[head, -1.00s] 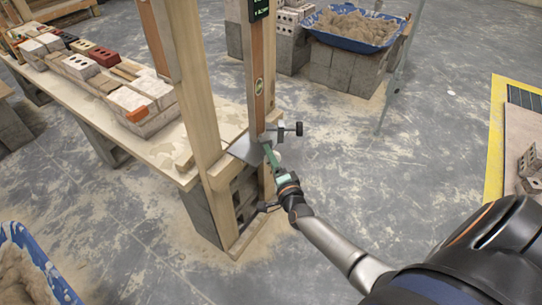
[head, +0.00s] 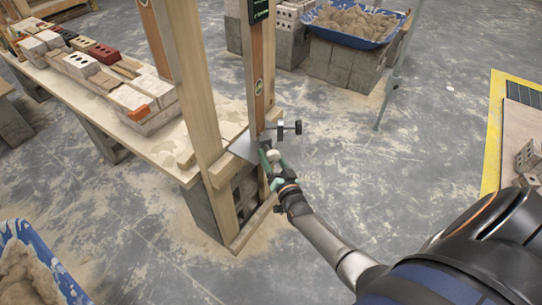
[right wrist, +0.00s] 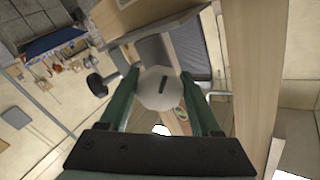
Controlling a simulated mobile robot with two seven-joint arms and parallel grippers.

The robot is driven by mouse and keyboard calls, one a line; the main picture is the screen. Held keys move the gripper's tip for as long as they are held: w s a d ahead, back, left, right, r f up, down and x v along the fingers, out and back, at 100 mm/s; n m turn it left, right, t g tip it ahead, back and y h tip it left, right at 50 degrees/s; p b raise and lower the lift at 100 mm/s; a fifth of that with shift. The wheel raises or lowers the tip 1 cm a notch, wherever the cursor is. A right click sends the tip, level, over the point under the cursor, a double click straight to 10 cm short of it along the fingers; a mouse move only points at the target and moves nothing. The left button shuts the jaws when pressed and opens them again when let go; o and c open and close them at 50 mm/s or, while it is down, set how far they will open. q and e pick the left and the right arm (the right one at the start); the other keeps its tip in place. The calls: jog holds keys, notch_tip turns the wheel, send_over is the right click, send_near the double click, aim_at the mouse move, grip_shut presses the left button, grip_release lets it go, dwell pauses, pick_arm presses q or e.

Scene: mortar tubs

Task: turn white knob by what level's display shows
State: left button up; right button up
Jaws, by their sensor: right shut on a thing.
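The white knob (head: 274,156) is at the lower end of the upright wooden frame, just under a metal plate (head: 245,149). In the right wrist view the knob (right wrist: 160,88) is many-sided with a dark slot mark, between the green fingers. My right gripper (head: 271,161) is shut on it. The level (head: 258,60) stands upright against a post, with a vial (head: 259,87). Its dark display (head: 259,10) is cut off by the top edge, and its small green text is too small to read. My left gripper is out of view.
A black clamp knob (head: 297,128) sticks out right, just above the gripper. A plank table (head: 165,153) with several bricks extends left. A blue mortar tub (head: 345,40) stands on blocks behind; another (head: 45,262) is at lower left. The floor on the right is mostly clear.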

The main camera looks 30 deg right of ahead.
jog(key=shift+n, duration=0.6)
jog(key=o, duration=1.4)
jog(key=shift+c, duration=0.2)
jog(key=shift+s, duration=0.1)
jog(key=p+v, duration=0.1)
jog(key=v, duration=1.1)
jog(key=shift+s+p, duration=0.2)
jog(key=shift+p, duration=0.2)
jog(key=shift+a+n, duration=0.15)
jog(key=shift+n, duration=0.15)
